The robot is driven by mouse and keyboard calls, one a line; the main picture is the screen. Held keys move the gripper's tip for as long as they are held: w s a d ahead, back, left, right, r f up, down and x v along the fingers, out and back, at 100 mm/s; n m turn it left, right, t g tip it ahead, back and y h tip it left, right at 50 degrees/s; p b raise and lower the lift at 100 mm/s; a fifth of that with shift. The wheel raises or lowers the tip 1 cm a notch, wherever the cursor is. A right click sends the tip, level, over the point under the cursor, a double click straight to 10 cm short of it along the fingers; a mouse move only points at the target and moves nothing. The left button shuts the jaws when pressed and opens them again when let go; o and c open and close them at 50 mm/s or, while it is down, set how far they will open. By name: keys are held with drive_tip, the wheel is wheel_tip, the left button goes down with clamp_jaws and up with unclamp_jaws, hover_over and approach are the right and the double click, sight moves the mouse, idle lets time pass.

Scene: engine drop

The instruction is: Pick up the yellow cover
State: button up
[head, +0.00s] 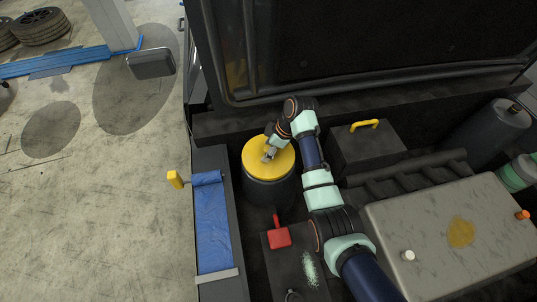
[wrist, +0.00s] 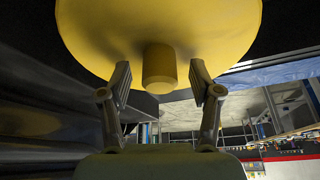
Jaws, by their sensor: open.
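The yellow cover (head: 258,162) is a round disc on top of a dark cylinder (head: 270,190) inside the engine bay, in the head view. In the wrist view the yellow cover (wrist: 160,28) fills the top of the picture, with a short yellow knob (wrist: 159,66) sticking out of its middle. My gripper (head: 268,155) is over the cover in the head view. In the wrist view my gripper (wrist: 159,80) is open, one finger on each side of the knob, with gaps between fingers and knob. The knob is hidden by my gripper in the head view.
A blue cloth (head: 213,230) lies on the left edge, with a yellow-capped item (head: 175,179) beside it. A red part (head: 279,236), a dark box with a yellow handle (head: 366,150) and a grey engine block (head: 450,235) stand nearby. The raised hood (head: 370,45) is behind.

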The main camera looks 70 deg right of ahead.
sight(268, 148)
clamp_jaws()
drive_tip(key=shift+r, duration=0.15)
wheel_tip(268, 148, up, 20)
drive_tip(key=p, duration=0.6)
